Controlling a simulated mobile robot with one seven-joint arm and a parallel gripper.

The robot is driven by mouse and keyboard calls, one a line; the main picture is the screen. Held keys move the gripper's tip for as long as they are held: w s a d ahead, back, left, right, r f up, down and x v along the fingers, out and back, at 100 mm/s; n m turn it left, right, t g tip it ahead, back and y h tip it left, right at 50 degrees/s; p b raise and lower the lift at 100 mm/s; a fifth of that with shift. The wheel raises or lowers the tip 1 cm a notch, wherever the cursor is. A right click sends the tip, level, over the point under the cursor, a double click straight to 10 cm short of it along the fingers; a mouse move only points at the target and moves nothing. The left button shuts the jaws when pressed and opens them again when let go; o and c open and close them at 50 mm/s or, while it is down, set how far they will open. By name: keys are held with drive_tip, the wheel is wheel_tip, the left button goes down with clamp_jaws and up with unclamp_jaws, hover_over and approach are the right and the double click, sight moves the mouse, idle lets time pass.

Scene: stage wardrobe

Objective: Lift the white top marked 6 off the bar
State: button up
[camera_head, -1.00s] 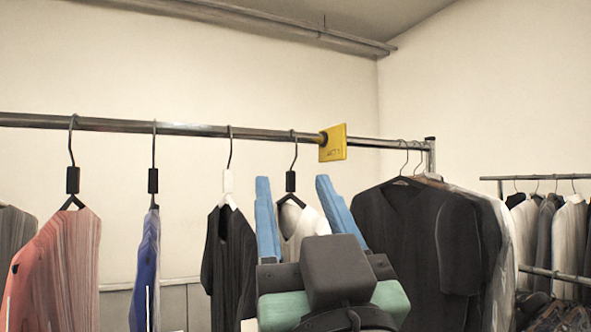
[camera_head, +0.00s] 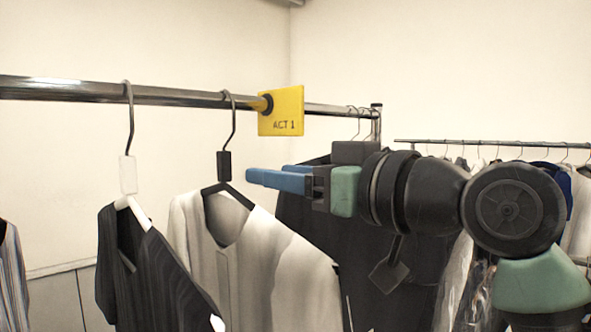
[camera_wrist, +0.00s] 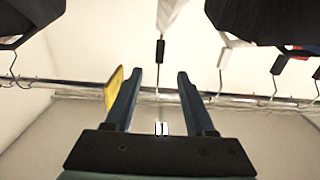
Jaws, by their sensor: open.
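The white top (camera_head: 262,275) hangs from the bar (camera_head: 190,95) on a black hanger with a black block (camera_head: 224,165) below its hook. No 6 is legible on it. My gripper (camera_head: 265,175) is open and empty, with its blue fingers pointing left, just right of the black block and above the top's shoulder. In the wrist view, which looks upside down, the black block (camera_wrist: 160,50) lies in line with the gap between my fingertips (camera_wrist: 159,74), seemingly beyond them. A bit of the white top (camera_wrist: 172,12) shows at the upper edge.
A black top (camera_head: 150,265) on a white-block hanger hangs close on the left. The yellow ACT 1 sign (camera_head: 281,111) is on the bar above my fingers. Dark garments (camera_head: 310,230) hang behind my gripper. A second rack (camera_head: 480,143) stands at right.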

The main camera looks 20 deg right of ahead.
sight(226, 143)
drive_tip(key=shift+p+x, duration=1.95)
drive_tip(key=shift+x, duration=4.4)
drive_tip(key=shift+c, duration=0.2)
clamp_jaws()
drive_tip(key=shift+r, duration=0.3)
drive_tip(key=shift+r+p, duration=1.25)
drive_tip(key=shift+r, duration=0.3)
drive_tip(key=shift+s, duration=0.1)
drive_tip(key=shift+s+d+f+b, duration=0.1)
drive_tip(key=shift+s+d+b, duration=0.1)
drive_tip(key=shift+s+b, duration=0.15)
drive_tip(key=shift+b+v, duration=1.15)
drive_tip(key=shift+v, duration=2.4)
